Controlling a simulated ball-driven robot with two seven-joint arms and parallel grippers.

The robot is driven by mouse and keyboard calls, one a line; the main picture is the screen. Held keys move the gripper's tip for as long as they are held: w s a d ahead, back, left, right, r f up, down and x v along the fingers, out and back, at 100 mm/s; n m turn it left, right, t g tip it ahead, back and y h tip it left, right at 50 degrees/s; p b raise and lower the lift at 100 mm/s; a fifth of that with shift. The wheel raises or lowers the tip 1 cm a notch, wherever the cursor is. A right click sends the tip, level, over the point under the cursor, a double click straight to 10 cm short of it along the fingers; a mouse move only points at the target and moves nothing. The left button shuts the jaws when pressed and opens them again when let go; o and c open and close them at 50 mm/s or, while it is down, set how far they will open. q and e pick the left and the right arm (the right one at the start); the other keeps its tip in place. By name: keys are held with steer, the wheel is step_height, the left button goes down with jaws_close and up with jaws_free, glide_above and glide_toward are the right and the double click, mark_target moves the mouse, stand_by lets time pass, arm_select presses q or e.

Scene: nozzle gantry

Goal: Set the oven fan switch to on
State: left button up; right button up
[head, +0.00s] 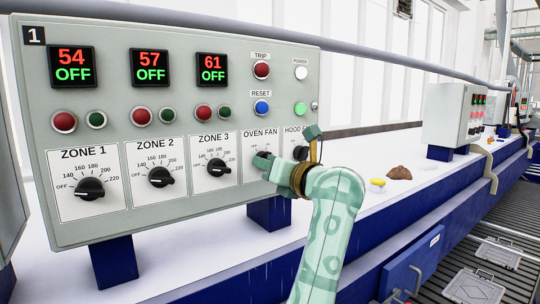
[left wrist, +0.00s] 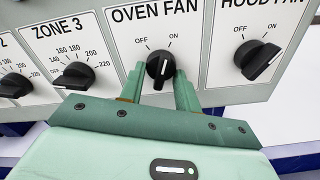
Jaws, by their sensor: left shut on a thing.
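The oven fan switch (left wrist: 160,67) is a black rotary knob under the OVEN FAN label, with OFF at upper left and ON at upper right. Its white mark points up and slightly right, toward the ON side. My left gripper (left wrist: 159,80) is shut on this knob, one green finger on each side. In the head view, my left gripper (head: 264,160) reaches the panel's lower right and hides most of the knob. My right gripper is not in view.
The hood fan knob (left wrist: 260,59) is close on the right, and the zone 3 knob (left wrist: 73,77) is on the left. The grey control panel (head: 190,110) also carries several buttons and displays. A second control box (head: 452,115) stands farther back on the right.

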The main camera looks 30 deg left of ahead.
arm_select(q)
steer(key=shift+r+m+p, duration=0.2)
steer(key=shift+m+p, duration=0.55)
steer(key=shift+m, duration=0.15)
steer(key=o, duration=1)
steer(key=shift+f, duration=0.1)
steer(key=shift+c, duration=0.2)
steer(key=b+v, duration=0.2)
steer(key=v, duration=1.4)
steer(key=shift+d, duration=0.2)
steer(key=shift+f, duration=0.1)
